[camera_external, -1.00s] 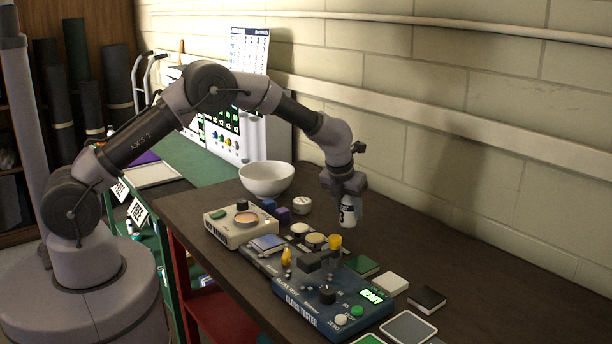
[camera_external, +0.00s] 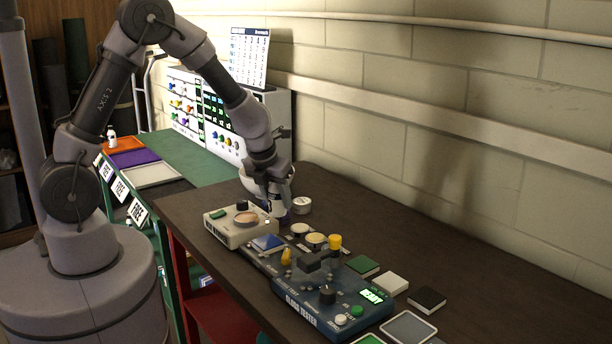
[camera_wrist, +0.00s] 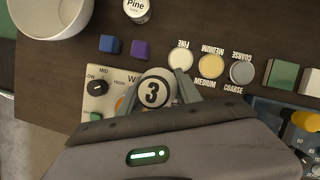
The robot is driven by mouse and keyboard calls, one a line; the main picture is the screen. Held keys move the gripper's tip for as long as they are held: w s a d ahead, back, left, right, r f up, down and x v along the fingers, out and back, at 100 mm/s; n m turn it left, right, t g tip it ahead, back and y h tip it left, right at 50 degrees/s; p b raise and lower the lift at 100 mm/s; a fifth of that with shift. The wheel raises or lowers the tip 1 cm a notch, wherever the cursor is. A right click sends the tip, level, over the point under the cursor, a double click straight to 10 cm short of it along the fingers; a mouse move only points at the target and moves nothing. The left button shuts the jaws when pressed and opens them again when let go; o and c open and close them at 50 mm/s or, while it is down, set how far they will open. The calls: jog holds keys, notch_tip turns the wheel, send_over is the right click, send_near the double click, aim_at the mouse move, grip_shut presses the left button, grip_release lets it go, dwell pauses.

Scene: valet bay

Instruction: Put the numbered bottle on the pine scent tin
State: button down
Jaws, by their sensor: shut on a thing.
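My gripper (camera_external: 279,194) is shut on the numbered bottle (camera_external: 277,207), a white bottle held over the dark table behind the cream dial box. In the wrist view, the bottle's round top with a black 3 (camera_wrist: 154,93) shows between the fingers of my gripper (camera_wrist: 157,90). The pine scent tin (camera_external: 302,206) is a small round white tin standing just right of the bottle. In the wrist view the tin (camera_wrist: 137,9), labelled "Pine", is at the top edge, apart from the bottle. The bottle's lower end is partly hidden.
A white bowl (camera_wrist: 50,14) stands near the tin. A blue block (camera_wrist: 110,44) and a purple block (camera_wrist: 141,49) lie between tin and bottle. The cream dial box (camera_external: 232,228) and blue gloss tester (camera_external: 325,300) stand in front. The table's back right is clear.

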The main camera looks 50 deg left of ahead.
jog(key=shift+n, duration=0.3)
jog(key=a, duration=0.2)
jog(key=a+r, duration=0.1)
jog(key=a, duration=0.1)
jog(key=a+p, duration=0.1)
jog(key=a, duration=0.1)
jog(key=shift+s+a+r, duration=0.25)
jog(key=shift+s+r, duration=0.05)
jog(key=shift+r, duration=0.1)
send_near(305, 198)
jog(key=shift+w+a+f, duration=0.3)
jog(key=shift+w+f, duration=0.05)
jog(key=shift+w, duration=0.25)
jog(key=shift+w+f+b, duration=0.25)
jog(key=shift+b, duration=0.05)
jog(key=shift+f+b, duration=0.5)
jog(key=shift+f, duration=0.95)
jog(key=shift+s+f, duration=0.1)
jog(key=shift+f, duration=0.05)
jog(key=c, duration=0.8)
grip_release()
jog(key=shift+c, duration=0.2)
